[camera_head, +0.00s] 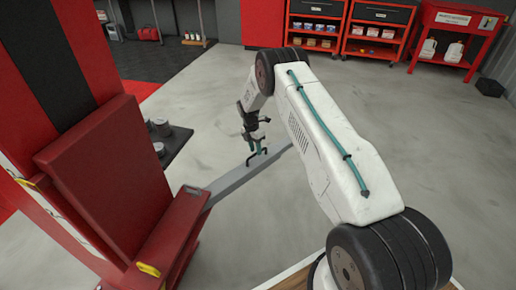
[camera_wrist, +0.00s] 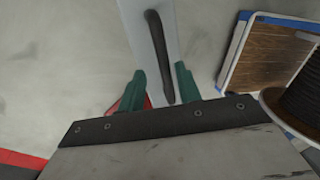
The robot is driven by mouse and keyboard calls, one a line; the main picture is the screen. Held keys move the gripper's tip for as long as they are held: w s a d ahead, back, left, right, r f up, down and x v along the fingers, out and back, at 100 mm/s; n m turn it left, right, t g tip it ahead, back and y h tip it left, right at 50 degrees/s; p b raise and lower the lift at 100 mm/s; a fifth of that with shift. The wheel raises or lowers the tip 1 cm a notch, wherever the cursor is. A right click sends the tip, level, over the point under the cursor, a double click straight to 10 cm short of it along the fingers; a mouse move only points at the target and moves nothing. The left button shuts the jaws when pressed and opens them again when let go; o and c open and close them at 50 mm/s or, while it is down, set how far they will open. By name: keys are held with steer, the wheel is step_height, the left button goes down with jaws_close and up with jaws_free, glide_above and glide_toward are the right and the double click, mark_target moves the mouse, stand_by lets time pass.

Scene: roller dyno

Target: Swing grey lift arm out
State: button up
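The grey lift arm (camera_head: 233,182) runs from the red lift carriage at lower left up to the right, low over the floor. It also shows in the wrist view (camera_wrist: 183,22). A black bar handle (camera_head: 250,160) stands on it; in the wrist view the handle (camera_wrist: 157,50) reaches down between my finger tips. My gripper (camera_head: 259,147) is over the lift arm at the handle. Its green fingers (camera_wrist: 163,80) are apart, one on each side of the handle, with gaps showing. I cannot tell whether either finger touches it.
The red lift post and carriage (camera_head: 110,180) stand at left. A dark mat (camera_head: 172,148) with several round pads (camera_head: 159,128) lies behind the post. Red tool carts (camera_head: 377,30) line the back wall. The grey floor (camera_head: 440,130) at right is clear.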

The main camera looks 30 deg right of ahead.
steer(key=shift+r, duration=0.1)
step_height(320, 180, up, 8)
steer(key=w, duration=0.1)
steer(key=shift+w+a+f, duration=0.2)
steer(key=shift+f, duration=0.05)
stand_by(0.4)
